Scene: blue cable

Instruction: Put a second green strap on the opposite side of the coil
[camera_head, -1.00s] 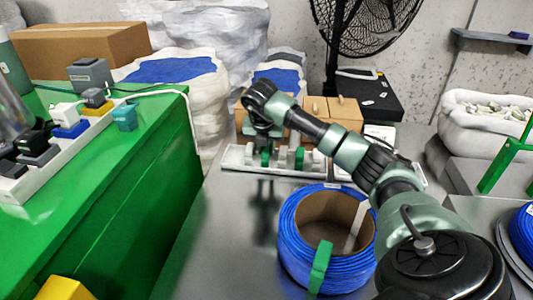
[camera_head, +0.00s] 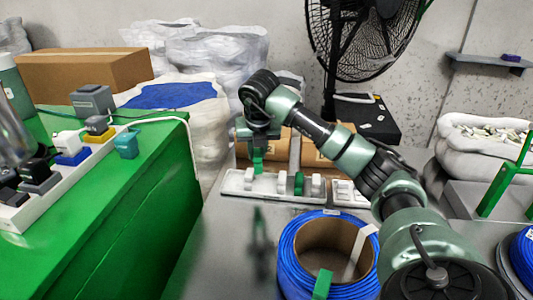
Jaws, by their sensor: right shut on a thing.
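The coil of blue cable (camera_head: 297,270) stands on the grey table in the lower middle, around a brown cardboard core. One green strap (camera_head: 322,284) is on its near side; the lower edge of the picture cuts it off. My right gripper (camera_head: 257,148) points down above the left part of a white tray (camera_head: 235,186). It is shut on a green strap (camera_head: 257,162), held just above the tray. Another green strap (camera_head: 298,183) stands in the tray among white pieces. My left gripper is not in view.
A green workbench (camera_head: 110,235) with a power strip (camera_head: 100,155) fills the left. Cardboard boxes (camera_head: 315,148) stand behind the tray. A black fan (camera_head: 365,40) is at the back. Another blue coil (camera_head: 522,255) is at the right edge. The table left of the coil is clear.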

